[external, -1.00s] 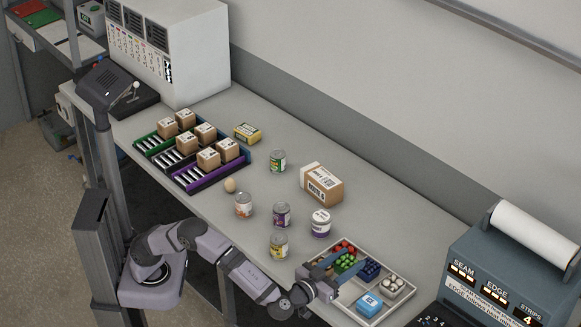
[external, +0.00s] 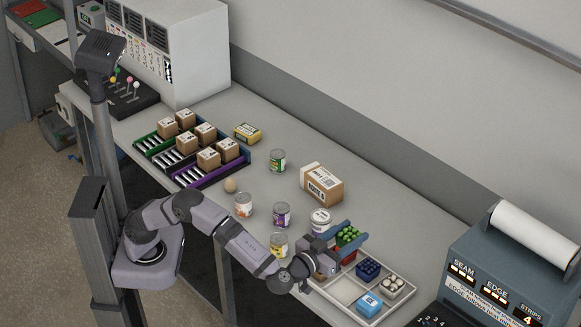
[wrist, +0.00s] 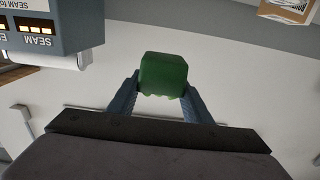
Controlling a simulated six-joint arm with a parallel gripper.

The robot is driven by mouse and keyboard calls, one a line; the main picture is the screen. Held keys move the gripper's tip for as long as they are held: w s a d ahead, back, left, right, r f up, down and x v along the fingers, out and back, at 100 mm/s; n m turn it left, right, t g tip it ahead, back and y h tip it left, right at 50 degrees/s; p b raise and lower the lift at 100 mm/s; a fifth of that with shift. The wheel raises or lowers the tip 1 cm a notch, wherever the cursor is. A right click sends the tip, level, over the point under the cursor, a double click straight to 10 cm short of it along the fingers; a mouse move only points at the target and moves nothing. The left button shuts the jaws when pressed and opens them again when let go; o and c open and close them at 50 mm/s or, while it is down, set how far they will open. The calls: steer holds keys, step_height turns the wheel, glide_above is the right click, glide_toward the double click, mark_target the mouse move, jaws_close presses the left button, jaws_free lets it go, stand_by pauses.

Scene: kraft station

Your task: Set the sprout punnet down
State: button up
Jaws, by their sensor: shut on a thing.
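The sprout punnet (external: 348,235), a green tub of round green pieces, is held between the blue fingers of my gripper (external: 347,241). It is lifted above the back-left part of the pale divided tray (external: 381,317). In the wrist view the punnet (wrist: 163,74) is a green block between the fingertips of my gripper (wrist: 162,88), with nothing touching it from below that I can see. The tray has a bare compartment near its front-left. My gripper and the punnet hide part of the tray's back-left, where a little red shows.
The tray holds a dark blue punnet (external: 368,268), a punnet of pale round items (external: 392,286) and a blue box (external: 369,305). A white-labelled can (external: 320,220) and a yellow-labelled can (external: 279,245) stand close by. A carton (external: 322,184) stands behind; bench right of it is clear.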

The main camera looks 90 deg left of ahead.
mark_target(350, 233)
step_height(350, 233, up, 5)
steer(key=p, duration=0.3)
steer(key=shift+r+p, duration=0.2)
steer(key=shift+p, duration=0.2)
steer(key=shift+f, duration=0.1)
step_height(350, 233, down, 15)
steer(key=b, duration=1.5)
steer(key=shift+f, duration=4.85)
steer(key=shift+f, duration=0.15)
steer(key=o, duration=1.1)
steer(key=shift+c, duration=0.2)
